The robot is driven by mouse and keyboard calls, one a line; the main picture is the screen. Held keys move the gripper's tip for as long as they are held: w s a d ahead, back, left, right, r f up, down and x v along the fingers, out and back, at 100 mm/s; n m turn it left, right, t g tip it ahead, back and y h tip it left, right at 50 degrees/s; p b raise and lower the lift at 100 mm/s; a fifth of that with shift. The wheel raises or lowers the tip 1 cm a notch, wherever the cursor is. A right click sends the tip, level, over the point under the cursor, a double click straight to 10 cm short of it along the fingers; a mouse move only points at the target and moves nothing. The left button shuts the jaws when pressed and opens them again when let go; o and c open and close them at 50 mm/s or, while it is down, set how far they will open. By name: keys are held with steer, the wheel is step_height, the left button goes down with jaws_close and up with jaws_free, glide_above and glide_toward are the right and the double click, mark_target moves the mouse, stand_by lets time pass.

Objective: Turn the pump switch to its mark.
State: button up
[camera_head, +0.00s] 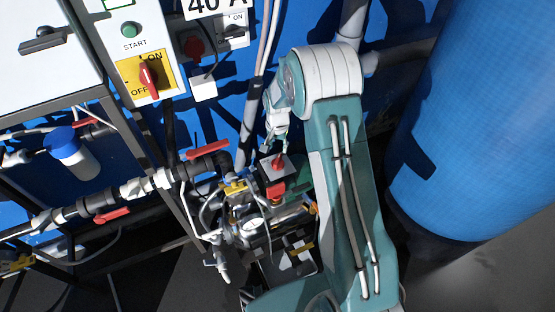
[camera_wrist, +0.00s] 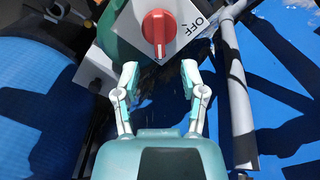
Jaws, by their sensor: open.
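The pump switch is a red round knob (camera_wrist: 158,27) with a pale bar across it, on a white plate (camera_wrist: 190,22) marked OFF, at the top of the wrist view. The bar runs nearly up and down in that view, and the OFF print is to its right. No other mark shows on the plate. In the head view the small red knob (camera_head: 278,161) sits on its pale plate below my gripper (camera_head: 276,128). In the wrist view my gripper (camera_wrist: 159,78) is open and empty, its fingertips just short of the knob, apart from it.
Another red ON/OFF switch (camera_head: 148,79) sits on a yellow plate at the upper left. Pipes with red valve handles (camera_head: 207,150) stand left of the pump. A large blue tank (camera_head: 485,120) fills the right. A grey pipe (camera_wrist: 236,90) runs right of my gripper.

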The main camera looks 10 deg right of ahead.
mark_target(278, 159)
step_height(278, 159, down, 8)
steer(key=shift+r, duration=0.2)
jaws_close()
